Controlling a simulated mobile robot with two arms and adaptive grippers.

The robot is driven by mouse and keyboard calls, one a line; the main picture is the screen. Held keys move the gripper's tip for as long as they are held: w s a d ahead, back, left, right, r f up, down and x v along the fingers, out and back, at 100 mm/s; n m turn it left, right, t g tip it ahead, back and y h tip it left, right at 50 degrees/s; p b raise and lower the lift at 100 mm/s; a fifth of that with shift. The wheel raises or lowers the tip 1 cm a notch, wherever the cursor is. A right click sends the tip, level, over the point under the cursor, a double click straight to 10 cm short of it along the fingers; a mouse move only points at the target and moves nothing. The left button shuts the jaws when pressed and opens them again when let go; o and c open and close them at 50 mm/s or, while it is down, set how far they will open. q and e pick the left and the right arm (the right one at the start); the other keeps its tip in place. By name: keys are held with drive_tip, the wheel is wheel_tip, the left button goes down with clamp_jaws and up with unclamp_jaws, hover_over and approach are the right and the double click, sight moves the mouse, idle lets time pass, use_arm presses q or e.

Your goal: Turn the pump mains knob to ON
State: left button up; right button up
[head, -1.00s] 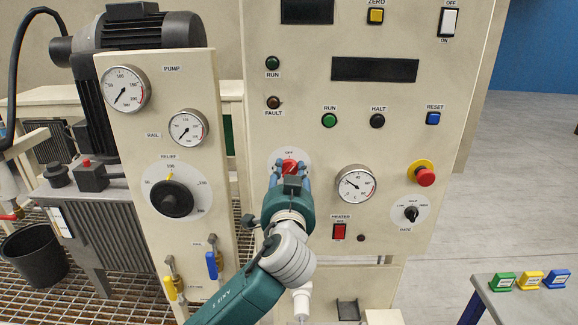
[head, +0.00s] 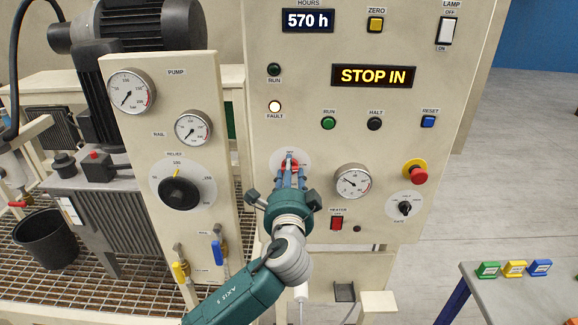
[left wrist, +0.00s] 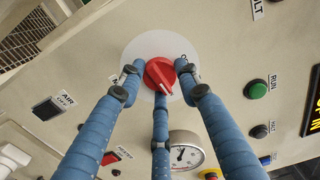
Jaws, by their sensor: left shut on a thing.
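The red mains knob (head: 287,165) sits on a round white plate (head: 275,160) on the cream panel, with an OFF label above it. In the left wrist view the red knob (left wrist: 158,75) carries a white mark that points down and slightly right, away from the partly hidden label at the plate's right. My left gripper (head: 290,172) has its blue fingers around the knob and is shut on it; the fingers (left wrist: 160,85) show on several sides of it. Any ON label is hidden. My right gripper is not in view.
A lit display (head: 374,76) reads STOP IN, and the hours display (head: 308,20) reads 570 h. The FAULT lamp (head: 274,106) glows white. A gauge (head: 352,182), the red heater switch (head: 337,223) and a red stop button (head: 418,174) are close by on the right.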

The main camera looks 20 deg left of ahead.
use_arm(q)
drive_tip(key=shift+d+r+m+p, duration=0.15)
drive_tip(key=shift+r+m+p, duration=0.15)
drive_tip(key=shift+m, duration=0.2)
drive_tip(key=shift+f, duration=0.1)
drive_tip(key=o, duration=0.9)
drive_tip(key=shift+d, duration=0.1)
drive_tip(key=shift+o, duration=1.4)
drive_tip(key=shift+d+f, duration=0.1)
drive_tip(key=shift+w+d, duration=0.1)
drive_tip(key=v, duration=1.2)
